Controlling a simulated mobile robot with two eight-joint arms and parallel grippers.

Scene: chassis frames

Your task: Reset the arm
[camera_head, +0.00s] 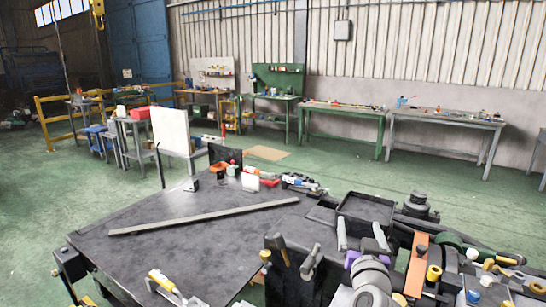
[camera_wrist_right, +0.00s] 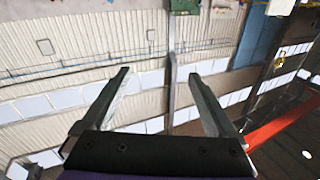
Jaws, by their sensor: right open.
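My right gripper (camera_head: 361,230) stands at the lower right of the head view, above the right part of the dark workbench (camera_head: 185,250). Its two pale fingers point up and away, spread apart with nothing between them. My left gripper is not in the head view.
A long metal bar (camera_head: 200,218) lies across the bench. A black tray (camera_head: 366,212) sits just beyond my right gripper. A hammer (camera_head: 278,247) stands left of it. An orange strip (camera_head: 416,265) and several tools are at right. Green floor (camera_head: 330,165) is open beyond.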

